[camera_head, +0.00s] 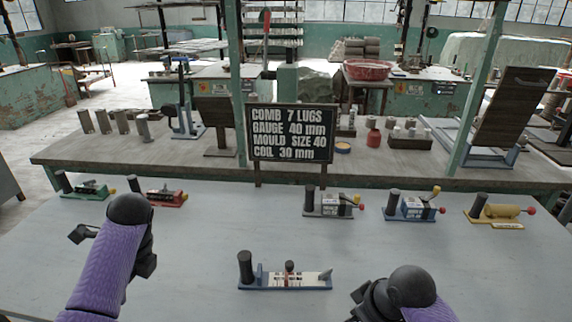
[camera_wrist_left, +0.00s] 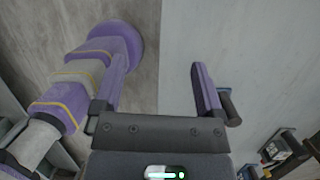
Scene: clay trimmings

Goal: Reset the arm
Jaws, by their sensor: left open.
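A blue-based tool (camera_head: 285,281) with a black upright cylinder lies on the table between the two arms, apart from both.
Along the table's back stand a green tool (camera_head: 88,190), a red tool (camera_head: 168,197), a grey tool (camera_head: 333,207), a blue tool (camera_head: 413,209) and a yellow tool (camera_head: 497,214). A lettered black sign (camera_head: 291,132) stands behind. The table's middle (camera_head: 215,235) is clear.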

